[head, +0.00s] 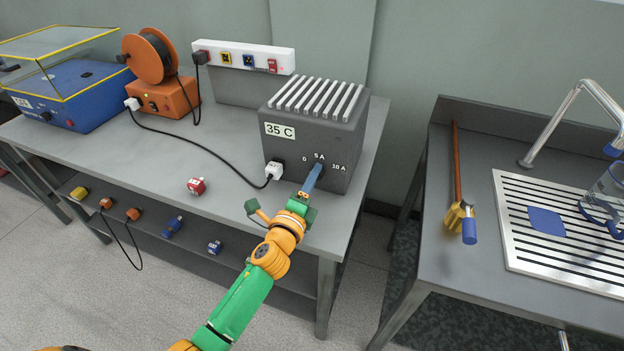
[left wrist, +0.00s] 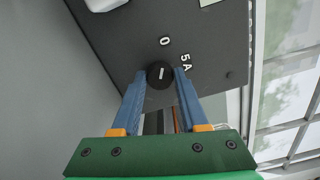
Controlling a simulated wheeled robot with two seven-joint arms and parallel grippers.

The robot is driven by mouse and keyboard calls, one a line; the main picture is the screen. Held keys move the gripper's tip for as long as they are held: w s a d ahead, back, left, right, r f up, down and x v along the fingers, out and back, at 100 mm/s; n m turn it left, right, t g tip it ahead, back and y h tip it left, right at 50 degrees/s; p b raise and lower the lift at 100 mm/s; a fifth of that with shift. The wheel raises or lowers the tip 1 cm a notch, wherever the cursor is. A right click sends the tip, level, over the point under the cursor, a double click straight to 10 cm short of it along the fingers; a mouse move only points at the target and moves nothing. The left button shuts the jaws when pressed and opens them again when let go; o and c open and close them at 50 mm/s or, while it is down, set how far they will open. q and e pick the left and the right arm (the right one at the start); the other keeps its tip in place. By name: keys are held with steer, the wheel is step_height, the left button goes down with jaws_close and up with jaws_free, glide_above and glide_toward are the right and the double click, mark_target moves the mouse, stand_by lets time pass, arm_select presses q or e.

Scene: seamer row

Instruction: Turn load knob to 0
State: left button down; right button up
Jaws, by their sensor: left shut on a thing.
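The grey load box (head: 312,125) stands on the bench, with a 35 C label and the marks 0, 5 A and 10 A on its front. In the left wrist view the load knob (left wrist: 160,74) is round and black. Its white line points roughly at the 0 mark (left wrist: 164,41), away from the 5 A mark (left wrist: 186,62). My left gripper (head: 317,168) reaches the box front, its blue fingers shut on either side of the knob. In the head view the fingers mostly hide the knob. My right gripper is out of view.
A white plug (head: 274,171) with a black cable sits in the box front, left of the knob. A red plug (head: 196,186) lies on the bench (head: 235,205). A power strip (head: 243,57), orange spool unit (head: 168,97) and blue machine (head: 70,95) stand behind and left.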

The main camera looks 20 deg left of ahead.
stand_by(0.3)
arm_select(q)
steer(key=shift+c, duration=2.2)
jaws_free()
steer(key=s, duration=0.7)
steer(key=shift+s, duration=0.1)
steer(key=shift+a, duration=0.1)
